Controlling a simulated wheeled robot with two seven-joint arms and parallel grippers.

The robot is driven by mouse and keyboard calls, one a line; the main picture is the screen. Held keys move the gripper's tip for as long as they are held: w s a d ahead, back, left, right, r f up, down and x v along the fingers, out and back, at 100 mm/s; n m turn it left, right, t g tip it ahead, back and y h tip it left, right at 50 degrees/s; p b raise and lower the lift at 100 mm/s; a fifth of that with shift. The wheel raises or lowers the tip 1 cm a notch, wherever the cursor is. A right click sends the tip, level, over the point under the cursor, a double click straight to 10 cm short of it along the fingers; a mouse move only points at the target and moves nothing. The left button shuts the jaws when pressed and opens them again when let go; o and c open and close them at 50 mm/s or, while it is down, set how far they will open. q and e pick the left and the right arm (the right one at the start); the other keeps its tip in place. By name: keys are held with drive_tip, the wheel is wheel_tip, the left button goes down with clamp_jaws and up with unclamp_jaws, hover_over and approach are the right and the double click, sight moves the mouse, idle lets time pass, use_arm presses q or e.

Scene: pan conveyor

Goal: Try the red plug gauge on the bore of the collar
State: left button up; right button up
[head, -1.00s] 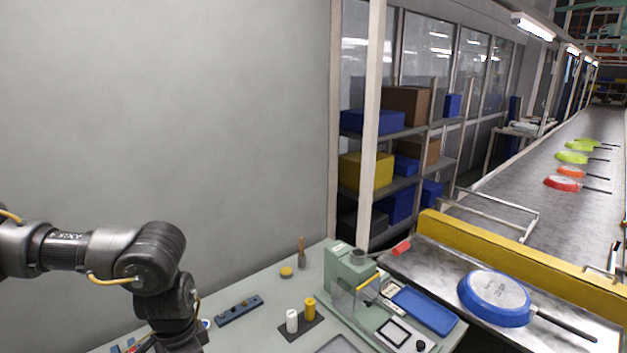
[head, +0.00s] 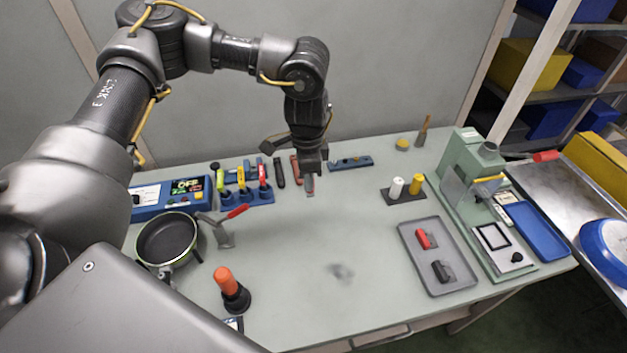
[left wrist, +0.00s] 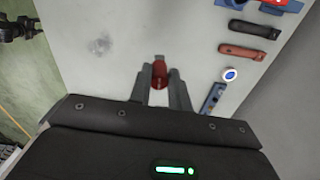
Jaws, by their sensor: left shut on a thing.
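My left gripper (head: 310,190) is over the back middle of the bench, pointing down. In the left wrist view its fingers (left wrist: 161,85) are shut on a red piece (left wrist: 159,72), mostly hidden between them; I cannot tell surely that it is the red plug gauge. A blue rack (head: 233,201) left of the gripper holds upright pieces with green, yellow and red (head: 262,172) tops. A white disc or ring with a blue centre (left wrist: 230,74) lies near the gripper; I cannot make out the collar surely. A dark shape, perhaps my right gripper (left wrist: 22,28), shows at the wrist view's edge.
A pan (head: 167,240), a red-handled scraper (head: 225,236) and an orange-topped black stand (head: 231,290) are at left. A grey tray (head: 408,240) with a red and a black block, and a green machine (head: 465,190), are at right. The front middle bench is clear.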

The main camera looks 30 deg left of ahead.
use_arm(q)
drive_tip(key=w+a+f+p, duration=0.1)
drive_tip(key=w+a, duration=0.2)
drive_tip(key=a, duration=0.6)
drive_tip(key=w+a+f+p, duration=0.1)
drive_tip(key=w+a, duration=0.3)
drive_tip(key=a, duration=0.5)
drive_tip(key=w+a+f+p, duration=0.1)
drive_tip(key=w+a+f, duration=0.1)
drive_tip(key=a, duration=0.7)
drive_tip(key=shift+w+f+m, duration=0.35)
drive_tip(key=shift+w+m, duration=0.05)
drive_tip(key=shift+w, duration=0.25)
drive_tip(key=shift+p, duration=0.35)
wheel_tip(320, 180, down, 4)
drive_tip(key=shift+r+b, duration=0.2)
drive_tip(key=shift+b, duration=0.65)
drive_tip(key=shift+f, duration=0.2)
drive_tip(key=shift+s+f, duration=0.1)
drive_tip(key=shift+f, duration=0.05)
